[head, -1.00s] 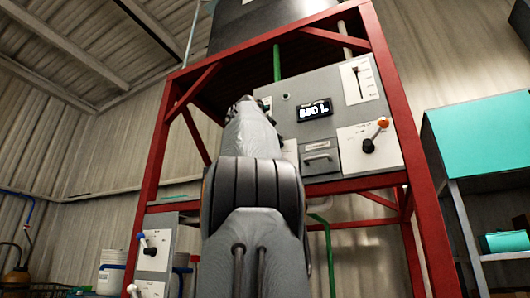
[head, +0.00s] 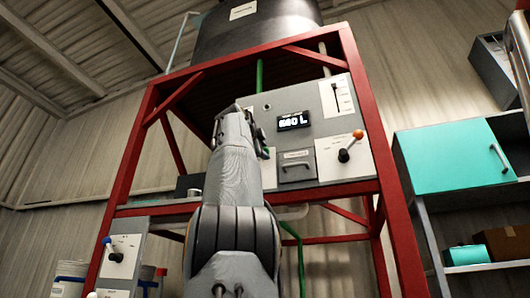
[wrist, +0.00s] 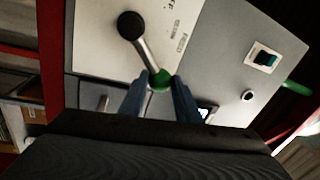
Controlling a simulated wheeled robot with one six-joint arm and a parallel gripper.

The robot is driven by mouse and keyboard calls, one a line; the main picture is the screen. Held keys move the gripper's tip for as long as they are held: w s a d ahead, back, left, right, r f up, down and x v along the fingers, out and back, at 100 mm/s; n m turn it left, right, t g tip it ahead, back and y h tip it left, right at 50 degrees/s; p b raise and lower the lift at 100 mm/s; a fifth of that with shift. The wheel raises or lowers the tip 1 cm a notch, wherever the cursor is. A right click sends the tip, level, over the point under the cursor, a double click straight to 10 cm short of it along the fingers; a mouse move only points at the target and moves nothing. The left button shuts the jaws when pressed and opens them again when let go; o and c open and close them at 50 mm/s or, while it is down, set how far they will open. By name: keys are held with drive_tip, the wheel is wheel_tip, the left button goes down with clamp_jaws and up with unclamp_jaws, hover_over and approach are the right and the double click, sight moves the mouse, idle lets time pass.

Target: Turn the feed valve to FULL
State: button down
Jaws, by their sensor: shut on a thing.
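In the wrist view, a valve lever (wrist: 146,52) with a black pivot and a green knob (wrist: 160,83) is mounted on a white plate (wrist: 100,40). My gripper (wrist: 159,77) is shut on the green knob, one blue-grey finger on each side. The lever slants from the pivot down to the knob. The print on the plate is too small to read, so I cannot tell which mark the lever is at. In the head view, my arm hides this lever and my gripper.
A red frame (head: 362,120) carries a grey panel (head: 272,110) with a lit display (head: 293,121), whose digits are unclear. An orange-knobbed lever (head: 350,146) is on the panel's right; a blue-knobbed lever (head: 113,250) is lower left. A teal cabinet (head: 450,160) stands right.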

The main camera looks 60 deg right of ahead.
drive_tip(key=shift+f, duration=0.1)
drive_tip(key=c, duration=1.4)
unclamp_jaws()
drive_tip(key=shift+o, duration=0.2)
drive_tip(key=shift+a, duration=0.1)
drive_tip(key=b+v, duration=0.4)
drive_tip(key=v, duration=0.3)
drive_tip(key=shift+a, duration=0.25)
drive_tip(key=shift+w, duration=0.1)
